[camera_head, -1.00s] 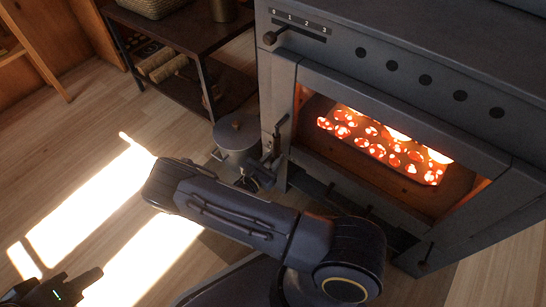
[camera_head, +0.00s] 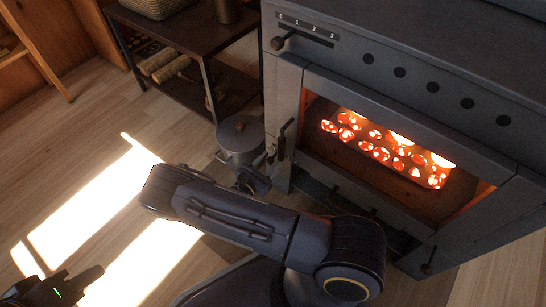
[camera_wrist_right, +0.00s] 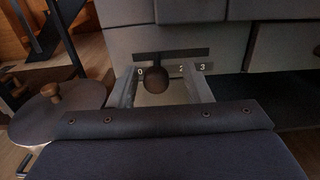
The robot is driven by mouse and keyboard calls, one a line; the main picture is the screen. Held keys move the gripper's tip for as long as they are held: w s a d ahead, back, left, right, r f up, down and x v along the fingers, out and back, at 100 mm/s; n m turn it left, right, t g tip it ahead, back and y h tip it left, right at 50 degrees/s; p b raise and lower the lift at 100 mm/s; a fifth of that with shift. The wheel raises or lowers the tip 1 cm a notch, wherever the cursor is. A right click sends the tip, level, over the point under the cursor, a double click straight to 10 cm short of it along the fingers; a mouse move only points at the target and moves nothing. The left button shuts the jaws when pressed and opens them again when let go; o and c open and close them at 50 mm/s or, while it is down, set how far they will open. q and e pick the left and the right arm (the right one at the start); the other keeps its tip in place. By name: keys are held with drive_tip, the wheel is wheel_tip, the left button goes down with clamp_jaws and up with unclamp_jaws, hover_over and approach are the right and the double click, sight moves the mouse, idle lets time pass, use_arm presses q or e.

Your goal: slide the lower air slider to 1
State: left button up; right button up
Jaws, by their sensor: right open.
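The lower air slider's dark round knob (camera_wrist_right: 156,80) shows in the right wrist view below a slotted scale plate (camera_wrist_right: 181,54). The knob stands between the marks 0 and 2 and covers the place of the 1. My right gripper (camera_wrist_right: 162,88) is open, with one finger on each side of the knob in the picture. I cannot tell whether either finger touches it. In the head view my right arm hides the lower slider. My left gripper (camera_head: 80,284) is at the lower left corner, dark, far from the stove, its jaws unclear.
The stove (camera_head: 425,92) has a glowing firebox and an upper slider knob (camera_head: 278,43) near 0. A lidded pot (camera_head: 240,138) stands left of the stove and also shows in the wrist view (camera_wrist_right: 57,112). A dark shelf (camera_head: 180,40) is behind. The sunlit floor at left is clear.

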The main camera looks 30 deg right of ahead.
sight(269, 163)
drive_tip(key=p+v, duration=0.1)
drive_tip(key=v, duration=0.4)
drive_tip(key=shift+s+a, duration=0.15)
drive_tip(key=shift+a, duration=0.05)
drive_tip(key=shift+a, duration=0.15)
